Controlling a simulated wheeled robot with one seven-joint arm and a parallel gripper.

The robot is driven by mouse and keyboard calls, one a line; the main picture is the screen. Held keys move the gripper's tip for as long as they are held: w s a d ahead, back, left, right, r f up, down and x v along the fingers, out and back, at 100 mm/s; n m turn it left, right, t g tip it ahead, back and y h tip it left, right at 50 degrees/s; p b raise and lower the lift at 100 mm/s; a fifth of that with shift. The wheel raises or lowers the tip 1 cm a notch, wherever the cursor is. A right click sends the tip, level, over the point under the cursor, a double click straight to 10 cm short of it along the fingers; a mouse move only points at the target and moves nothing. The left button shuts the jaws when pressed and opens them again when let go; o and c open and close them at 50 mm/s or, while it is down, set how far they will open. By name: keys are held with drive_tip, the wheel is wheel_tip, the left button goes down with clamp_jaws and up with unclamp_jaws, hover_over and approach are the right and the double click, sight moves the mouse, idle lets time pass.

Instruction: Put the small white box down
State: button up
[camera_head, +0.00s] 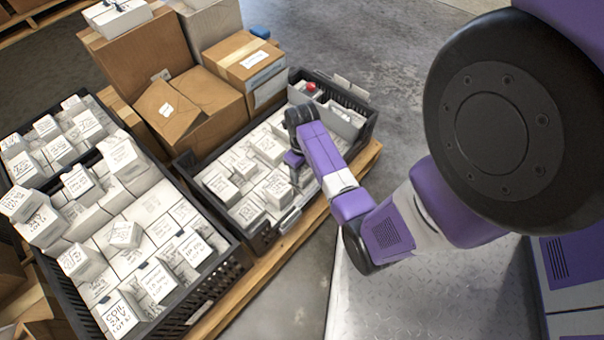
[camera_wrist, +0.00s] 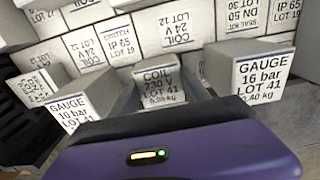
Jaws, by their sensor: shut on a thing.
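My gripper (camera_head: 294,168) points down into the right-hand black crate (camera_head: 262,240), low among its white boxes. In the head view the held box cannot be made out.
White boxes labelled GAUGE 10 bar (camera_wrist: 70,112) and GAUGE 16 bar (camera_wrist: 262,76) flank it. More white boxes (camera_wrist: 175,32) stand in a row behind. A fuller black crate (camera_head: 215,290) is at left, brown cartons (camera_head: 190,105) behind. Clear floor (camera_head: 385,60) lies beyond the pallet.

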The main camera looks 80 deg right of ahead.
drive_tip(key=shift+f, duration=0.35)
drive_tip(key=o, duration=1.6)
drive_tip(key=shift+c, duration=0.2)
